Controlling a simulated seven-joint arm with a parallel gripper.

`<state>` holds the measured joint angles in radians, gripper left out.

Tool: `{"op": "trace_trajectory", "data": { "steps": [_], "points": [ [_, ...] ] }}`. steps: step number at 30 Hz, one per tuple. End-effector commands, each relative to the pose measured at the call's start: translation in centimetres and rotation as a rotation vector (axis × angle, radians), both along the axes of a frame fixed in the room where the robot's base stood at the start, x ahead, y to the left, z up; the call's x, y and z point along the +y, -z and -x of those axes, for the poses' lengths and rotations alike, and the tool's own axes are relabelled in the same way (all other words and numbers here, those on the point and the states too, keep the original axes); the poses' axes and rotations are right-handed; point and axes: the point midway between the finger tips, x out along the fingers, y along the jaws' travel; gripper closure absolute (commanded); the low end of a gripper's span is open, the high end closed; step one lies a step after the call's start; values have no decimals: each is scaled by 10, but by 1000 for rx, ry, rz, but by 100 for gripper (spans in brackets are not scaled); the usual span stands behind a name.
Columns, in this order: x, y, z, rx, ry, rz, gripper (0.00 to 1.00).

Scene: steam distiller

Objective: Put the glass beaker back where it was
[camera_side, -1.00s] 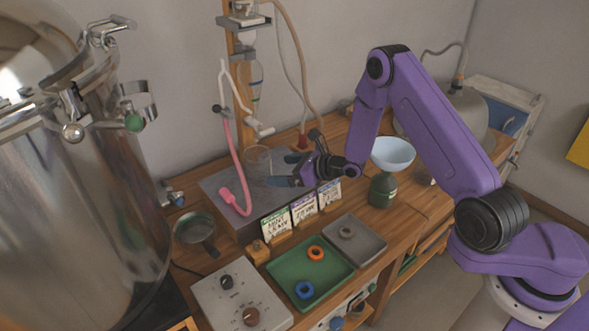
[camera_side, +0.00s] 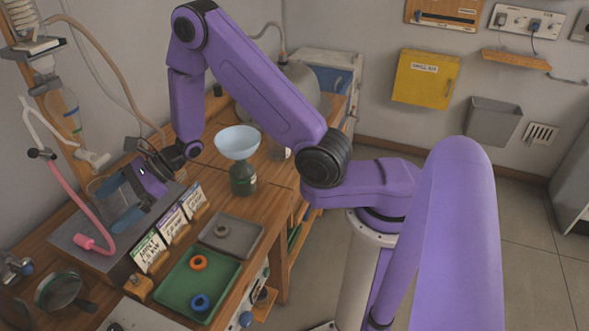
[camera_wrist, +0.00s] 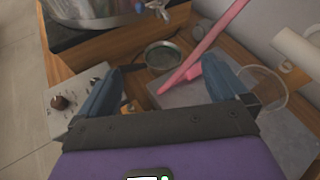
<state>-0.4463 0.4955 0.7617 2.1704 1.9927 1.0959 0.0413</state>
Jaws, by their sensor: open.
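The clear glass beaker (camera_side: 98,189) stands on a grey metal plate (camera_side: 72,232) at the left of the side view. My gripper (camera_side: 124,197) is close beside it, with its blue fingers low over the plate and partly in front of the glass. In the wrist view the gripper (camera_wrist: 168,64) has its fingers spread wide with nothing between them. The beaker's round rim (camera_wrist: 284,92) shows at the right there, just outside the right finger, which covers part of it. Whether finger and glass touch, I cannot tell.
A pink hose (camera_side: 75,195) hangs at the plate's left. Label cards (camera_side: 172,222) line its front edge. A green tray (camera_side: 180,288) and grey tray (camera_side: 240,240) lie nearer. A funnel on a green bottle (camera_side: 243,180) stands to the right. A pan (camera_wrist: 162,55) is ahead in the wrist view.

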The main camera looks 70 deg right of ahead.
Motion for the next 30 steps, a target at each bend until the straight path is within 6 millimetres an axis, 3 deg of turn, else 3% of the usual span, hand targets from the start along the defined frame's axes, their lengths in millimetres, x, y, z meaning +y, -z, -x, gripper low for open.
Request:
{"op": "trace_trajectory", "data": {
  "steps": [6,14,20,30],
  "points": [
    [42,-32,57,-101,-397,88,0],
    [55,-54,140,-241,-851,206,0],
    [39,-64,203,-372,-1186,308,0],
    [-22,-71,290,-649,-1719,502,0]
  ]
}}
